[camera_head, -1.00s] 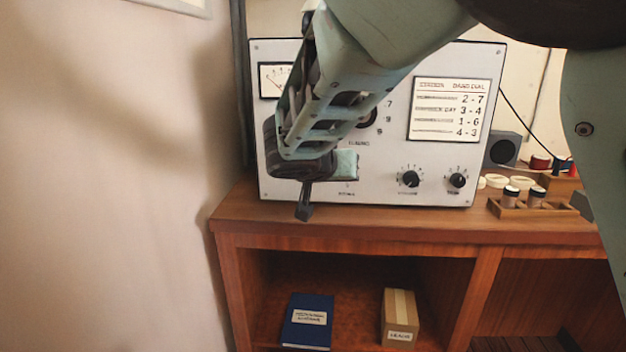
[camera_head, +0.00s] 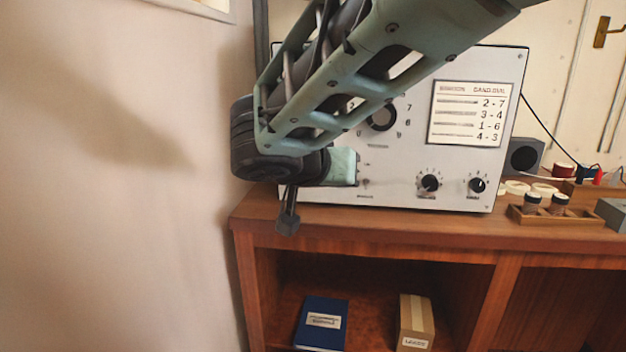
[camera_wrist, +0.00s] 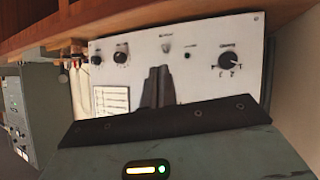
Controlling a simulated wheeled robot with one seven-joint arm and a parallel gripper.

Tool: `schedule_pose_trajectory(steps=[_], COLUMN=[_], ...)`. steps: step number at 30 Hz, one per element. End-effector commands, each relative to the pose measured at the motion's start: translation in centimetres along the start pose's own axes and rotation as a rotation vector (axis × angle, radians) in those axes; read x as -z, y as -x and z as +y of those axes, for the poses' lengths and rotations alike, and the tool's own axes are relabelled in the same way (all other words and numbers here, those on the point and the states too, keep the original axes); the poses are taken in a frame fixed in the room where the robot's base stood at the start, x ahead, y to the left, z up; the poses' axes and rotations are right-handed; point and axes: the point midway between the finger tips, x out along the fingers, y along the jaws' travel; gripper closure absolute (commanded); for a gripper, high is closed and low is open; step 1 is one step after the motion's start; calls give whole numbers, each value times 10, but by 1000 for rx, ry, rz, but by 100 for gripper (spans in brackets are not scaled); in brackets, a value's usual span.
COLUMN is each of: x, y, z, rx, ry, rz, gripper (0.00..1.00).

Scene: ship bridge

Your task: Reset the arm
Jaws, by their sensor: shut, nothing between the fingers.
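My gripper (camera_head: 287,222) hangs at the end of my bent green arm, in front of the lower left of a white radio panel, near the desk's front left edge. Its fingers are together and empty. In the wrist view the dark closed fingers (camera_wrist: 157,88) stand in front of the panel's face. The white panel (camera_head: 400,185) stands upright on the wooden desk, with knobs, a dial and a card of number pairs. My arm hides its upper left part.
The wooden desk (camera_head: 400,222) has open shelves with a blue book (camera_head: 321,325) and a cardboard box (camera_head: 416,325). A small wooden rack (camera_head: 553,216) with jars, a dark speaker (camera_head: 524,156) and a red spool (camera_head: 563,172) stand to the right. A bare wall (camera_head: 150,230) is close on the left.

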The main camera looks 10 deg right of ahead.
Motion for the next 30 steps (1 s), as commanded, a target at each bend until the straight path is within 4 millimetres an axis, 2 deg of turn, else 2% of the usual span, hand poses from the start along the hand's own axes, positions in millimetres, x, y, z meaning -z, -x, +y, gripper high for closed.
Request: schedule_pose_trajectory(steps=[11, 14, 17, 20, 24, 30], x=[-2, -20, -53, -89, -129, -165], y=[-1, -6, -5, 9, 45, 100], z=[2, 13, 30, 52, 81, 120], rx=[-1, 3, 40, 130, 315, 603], ry=[12, 90, 234, 398, 610, 849], rz=[-16, -115, -285, -472, -661, -772], gripper=[100, 100, 100, 100, 100, 100])
